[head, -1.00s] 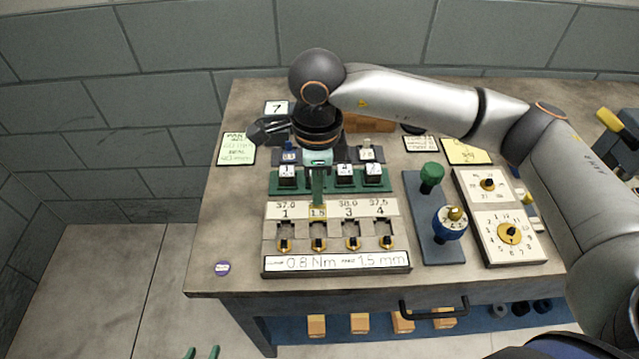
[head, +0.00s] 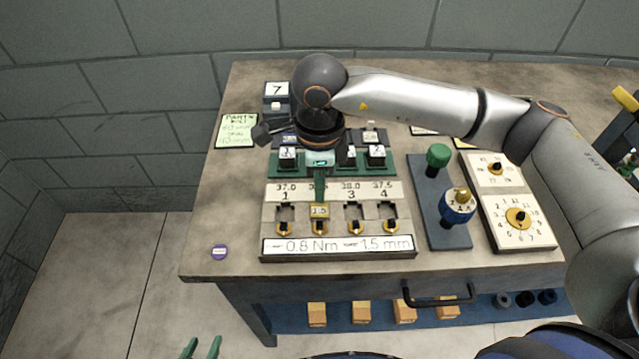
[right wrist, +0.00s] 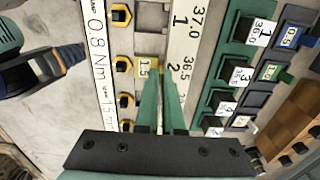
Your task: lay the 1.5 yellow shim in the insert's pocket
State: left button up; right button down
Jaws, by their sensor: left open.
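The yellow shim (head: 319,211), marked 1.5, is in the fingers of my right gripper (head: 319,190). The right wrist view shows the shim (right wrist: 147,67) at the tips of the green fingers (right wrist: 163,85). It is over station 2 of the grey insert block (head: 337,217), between stations 1 and 3. The shim and fingers hide the pocket there, so I cannot tell whether the shim touches its floor. The other stations show open dark pockets, each with a yellow clamp and black knob in front. My left gripper (head: 201,348) is open and empty, off the table's front left.
A green rack (head: 375,166) of dark numbered blocks stands close behind the insert block. A blue-grey stand (head: 440,205) with green and blue knobs and a white dial panel (head: 516,217) are to the right. The table's left front is clear except a purple disc (head: 219,252).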

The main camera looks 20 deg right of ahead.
jog(key=shift+f+b, duration=0.3)
jog(key=shift+b, duration=0.8)
dwell(1.6)
jog(key=shift+f+b, duration=0.8)
jog(key=shift+b, duration=0.05)
jog(key=c, duration=1)
grip_release()
jog(key=shift+o, duration=0.5)
jog(key=o, duration=0.3)
jog(key=shift+o, duration=0.2)
jog(key=shift+r, duration=0.1)
jog(key=shift+r+p, duration=2)
jog(key=shift+r, duration=1.7)
